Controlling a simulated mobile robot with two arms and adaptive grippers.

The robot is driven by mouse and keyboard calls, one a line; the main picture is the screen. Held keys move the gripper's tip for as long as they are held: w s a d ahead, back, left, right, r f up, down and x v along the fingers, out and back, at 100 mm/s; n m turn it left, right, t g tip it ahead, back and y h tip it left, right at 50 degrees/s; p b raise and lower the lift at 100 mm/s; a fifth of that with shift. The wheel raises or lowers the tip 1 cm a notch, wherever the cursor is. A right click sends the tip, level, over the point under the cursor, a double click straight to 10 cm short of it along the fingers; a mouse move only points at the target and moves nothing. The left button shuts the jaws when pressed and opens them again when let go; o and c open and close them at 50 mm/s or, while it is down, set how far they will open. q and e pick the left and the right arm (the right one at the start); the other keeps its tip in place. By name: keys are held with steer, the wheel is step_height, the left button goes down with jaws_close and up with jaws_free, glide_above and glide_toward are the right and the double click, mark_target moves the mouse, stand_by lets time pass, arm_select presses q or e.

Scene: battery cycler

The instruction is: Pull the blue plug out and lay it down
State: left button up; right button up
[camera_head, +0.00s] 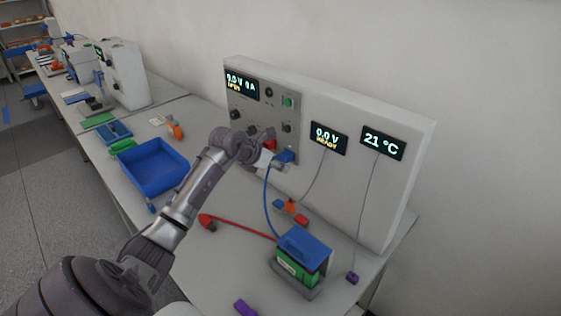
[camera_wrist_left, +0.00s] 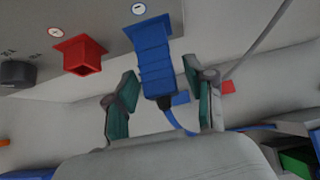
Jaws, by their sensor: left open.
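The blue plug (camera_head: 286,156) sits at the grey panel of the white cycler (camera_head: 262,110), its blue cable hanging down to the battery. In the left wrist view the ribbed blue plug (camera_wrist_left: 154,62) reaches up to the panel, beside a red socket (camera_wrist_left: 80,55). My left gripper (camera_head: 277,162) is at the panel. Its green-padded fingers (camera_wrist_left: 160,80) are open, one on each side of the plug's lower part, with visible gaps. My right gripper is not in view.
A green battery with a blue top (camera_head: 304,252) stands in front of the cycler. A red plug (camera_head: 207,221) lies on the table, its cable running to the battery. A blue bin (camera_head: 150,178) is left of my arm.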

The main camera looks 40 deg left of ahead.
arm_select(q)
steer(key=c, duration=0.8)
steer(key=shift+s, duration=0.1)
steer(key=shift+s+f, duration=0.1)
steer(key=shift+s, duration=0.1)
steer(key=shift+s+a, duration=0.15)
steer(key=shift+s, duration=1.15)
steer(key=shift+s+a, duration=0.1)
steer(key=shift+s, duration=1.15)
